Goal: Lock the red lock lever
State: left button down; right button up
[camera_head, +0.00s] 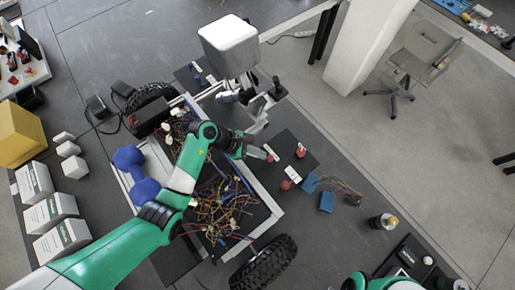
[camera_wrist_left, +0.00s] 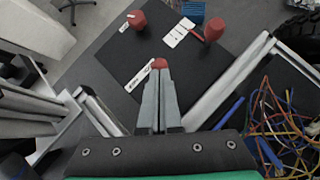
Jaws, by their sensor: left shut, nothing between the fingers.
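My left gripper (camera_head: 257,152) reaches over the robot chassis, its fingers closed together and empty. In the left wrist view the fingertips (camera_wrist_left: 160,75) point at a red lock part (camera_wrist_left: 160,63), partly hidden behind them; I cannot tell whether they touch. In the head view this red part (camera_head: 270,157) sits just beyond the fingertips, beside a white label. Two more red lock parts, one at the right (camera_head: 300,152) and one nearer (camera_head: 286,185), stand on the same dark plate (camera_head: 298,168). They also show in the left wrist view (camera_wrist_left: 137,20) (camera_wrist_left: 213,30). My right gripper is out of view.
The open chassis holds tangled coloured wires (camera_head: 222,208) beside my left arm. A metal frame rail (camera_wrist_left: 228,82) runs close to the gripper. A black wheel (camera_head: 264,264) is at the bottom. Blue dumbbells (camera_head: 136,172) lie left.

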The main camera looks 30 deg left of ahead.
pick_arm(q)
jog(key=shift+r, duration=0.25)
jog(key=s+r+p, duration=0.5)
jog(key=s+r, duration=0.3)
jog(key=r, duration=0.1)
jog(key=shift+s+r+p, duration=0.35)
jog(key=shift+s+r, duration=0.05)
jog(key=shift+a, duration=0.1)
